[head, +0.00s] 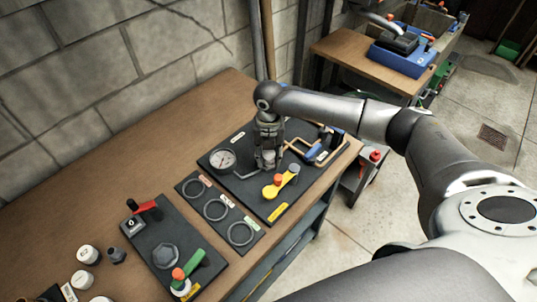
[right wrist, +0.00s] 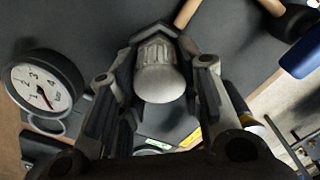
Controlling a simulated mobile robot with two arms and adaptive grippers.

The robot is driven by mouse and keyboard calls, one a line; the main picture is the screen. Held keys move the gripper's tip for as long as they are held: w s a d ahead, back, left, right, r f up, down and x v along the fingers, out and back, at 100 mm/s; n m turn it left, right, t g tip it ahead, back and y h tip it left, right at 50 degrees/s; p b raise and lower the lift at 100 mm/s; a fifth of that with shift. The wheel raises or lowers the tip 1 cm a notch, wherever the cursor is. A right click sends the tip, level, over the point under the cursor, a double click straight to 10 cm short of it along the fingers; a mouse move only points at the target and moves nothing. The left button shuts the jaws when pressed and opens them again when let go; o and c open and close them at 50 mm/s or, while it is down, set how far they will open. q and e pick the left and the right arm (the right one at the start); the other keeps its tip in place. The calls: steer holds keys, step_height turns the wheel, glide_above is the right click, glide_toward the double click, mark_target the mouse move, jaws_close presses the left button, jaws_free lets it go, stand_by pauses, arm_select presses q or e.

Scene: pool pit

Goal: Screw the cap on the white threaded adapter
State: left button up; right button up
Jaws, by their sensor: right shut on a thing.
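My right gripper (head: 268,160) points down over the dark mat (head: 238,182) with the gauge, near the back of the bench. In the right wrist view, the gripper (right wrist: 160,62) is shut on a pale grey-white cap (right wrist: 160,82) with a ribbed side. The cap sits between the two fingers, its round face toward the camera. The white threaded adapter cannot be made out under the cap, and I cannot tell whether the two touch. My left gripper is not in view.
A pressure gauge (head: 222,159) stands left of the gripper. A yellow-handled valve (head: 279,186) is in front; a clamp and blue tool (head: 322,152) lie right. Black rings (head: 215,209), a green-handled valve (head: 188,270) and white fittings (head: 87,255) lie left. The back left bench is clear.

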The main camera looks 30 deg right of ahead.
steer(key=shift+s+f, duration=0.15)
steer(key=shift+f, duration=0.25)
stand_by(0.6)
steer(key=shift+s+a+p, duration=0.1)
steer(key=shift+p, duration=0.2)
stand_by(0.7)
steer(key=o, duration=1.1)
steer(key=shift+w, duration=0.2)
steer(key=o, duration=0.4)
steer(key=shift+r, duration=0.1)
